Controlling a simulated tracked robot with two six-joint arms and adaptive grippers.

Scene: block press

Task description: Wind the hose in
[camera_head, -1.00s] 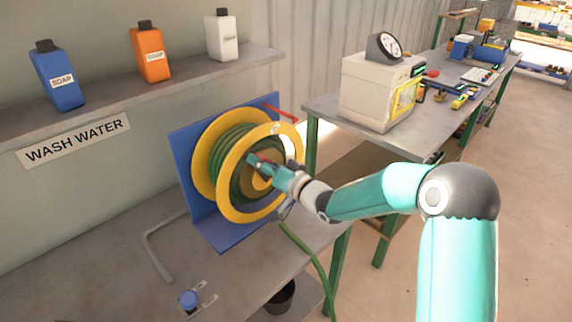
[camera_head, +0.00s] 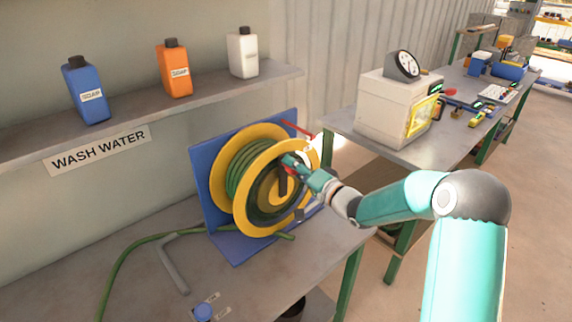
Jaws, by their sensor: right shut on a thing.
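The yellow hose reel (camera_head: 224,187) stands on a blue bracket (camera_head: 205,185) on the bench, with several turns of green hose (camera_head: 236,176) wound on its drum. A length of hose runs from behind the reel leftward over the bench to the lower picture edge. A short green piece shows below the reel at the right. My right gripper (camera_head: 287,163) is at the reel's front face, above its hub, shut on what looks like the crank handle. The fingers hide most of the handle. My left gripper is out of view.
A bent grey pipe (camera_head: 173,265) and a blue knob (camera_head: 203,311) are on the bench left of the reel. Blue (camera_head: 86,92), orange (camera_head: 174,73) and white (camera_head: 243,55) bottles stand on the shelf above. A second table (camera_head: 338,121) with a boxy gauge machine (camera_head: 390,108) is at right.

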